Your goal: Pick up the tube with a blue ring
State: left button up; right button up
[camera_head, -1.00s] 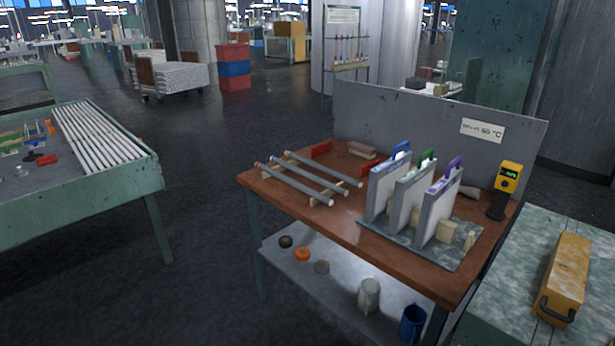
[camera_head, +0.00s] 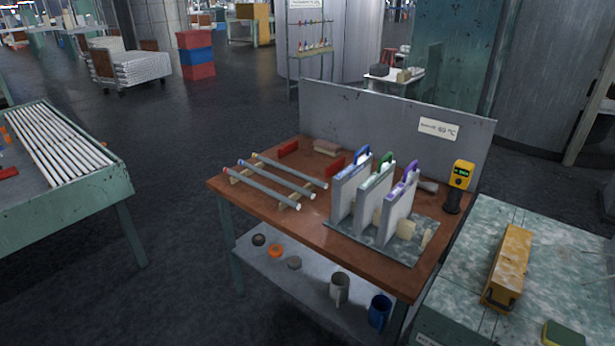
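Three grey glass tubes lie side by side on wooden rests on the left half of the brown workbench (camera_head: 300,229). The middle tube (camera_head: 277,179) seems to carry a small blue ring at its far left end. The front tube (camera_head: 261,188) and the back tube (camera_head: 291,170) seem to have reddish or yellowish marks at theirs; these are too small to be sure of. Neither of my grippers is in view.
Three upright panels with blue, green and purple handles stand on a mat (camera_head: 395,246) to the right of the tubes. A yellow handheld meter (camera_head: 460,175) stands behind them. A green side table (camera_head: 540,270) bears a yellow case (camera_head: 508,265). Open floor (camera_head: 175,160) lies left of the bench.

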aim_at(306, 193)
jog(key=i+j+z, duration=0.25)
jog(key=z, duration=0.2)
jog(key=i+j+z, duration=0.4)
